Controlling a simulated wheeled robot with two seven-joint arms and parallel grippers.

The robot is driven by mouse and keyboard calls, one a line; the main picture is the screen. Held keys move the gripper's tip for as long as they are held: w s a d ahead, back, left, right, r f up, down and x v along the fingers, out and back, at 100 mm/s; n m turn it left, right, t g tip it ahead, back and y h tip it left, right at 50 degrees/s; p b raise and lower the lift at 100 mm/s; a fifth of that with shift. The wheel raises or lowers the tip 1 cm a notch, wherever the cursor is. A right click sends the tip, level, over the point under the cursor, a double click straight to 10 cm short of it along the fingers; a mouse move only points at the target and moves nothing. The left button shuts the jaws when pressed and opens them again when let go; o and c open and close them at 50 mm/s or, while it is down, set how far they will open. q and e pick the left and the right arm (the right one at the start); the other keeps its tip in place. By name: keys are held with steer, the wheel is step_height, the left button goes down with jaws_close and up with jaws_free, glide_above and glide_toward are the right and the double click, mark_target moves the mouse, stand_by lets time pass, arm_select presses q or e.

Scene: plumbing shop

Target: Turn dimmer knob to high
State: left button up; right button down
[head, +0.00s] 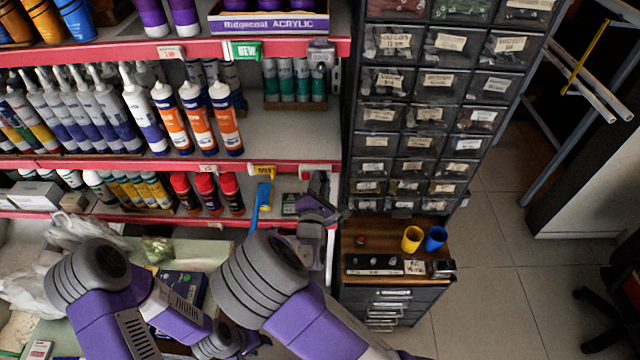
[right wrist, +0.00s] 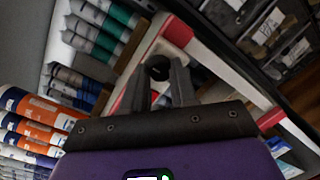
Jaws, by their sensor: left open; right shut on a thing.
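In the right wrist view, a dark round knob (right wrist: 158,68) sits between the fingertips of my right gripper (right wrist: 160,76), by the red-and-white shelf edge. The gripper is shut on it. In the head view my right gripper (head: 320,182) is at the right end of the middle shelf edge. It hides the knob there, and the knob's setting cannot be read. My left gripper (head: 256,342) is low in the head view, small and partly covered by my right arm. It is open and away from the knob.
Tubes (head: 200,118) and spray cans (head: 205,192) crowd the shelves left of my right gripper. A drawer cabinet (head: 412,148) stands close on the right. Yellow (head: 411,239) and blue (head: 435,239) cups stand on its lower top.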

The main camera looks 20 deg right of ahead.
steer(key=shift+m, duration=0.3)
steer(key=m+y+b, duration=0.1)
steer(key=m, duration=0.7)
steer(key=m+y+b, duration=0.1)
steer(key=m+b, duration=0.1)
steer(key=m, duration=0.6)
steer(key=shift+d+r+g, duration=0.15)
steer(key=shift+d+g, duration=0.05)
steer(key=shift+g, duration=0.1)
steer(key=shift+s+m+y+b, duration=0.1)
steer(key=shift+m+y+b, duration=0.4)
steer(key=shift+m+b, duration=0.7)
steer(key=m+b, duration=0.4)
steer(key=m+t+b, duration=0.1)
steer(key=m+b, duration=0.2)
steer(key=b, duration=0.2)
steer(key=m+y+b, duration=0.1)
steer(key=m+b, duration=0.3)
steer(key=b, duration=0.1)
steer(key=shift+d+f+m+t, duration=0.2)
steer(key=shift+d+m+t, duration=0.05)
steer(key=shift+m+t, duration=0.05)
steer(key=shift+r+m+b, duration=0.1)
steer(key=shift+m+b, duration=1.2)
steer(key=shift+b, duration=0.3)
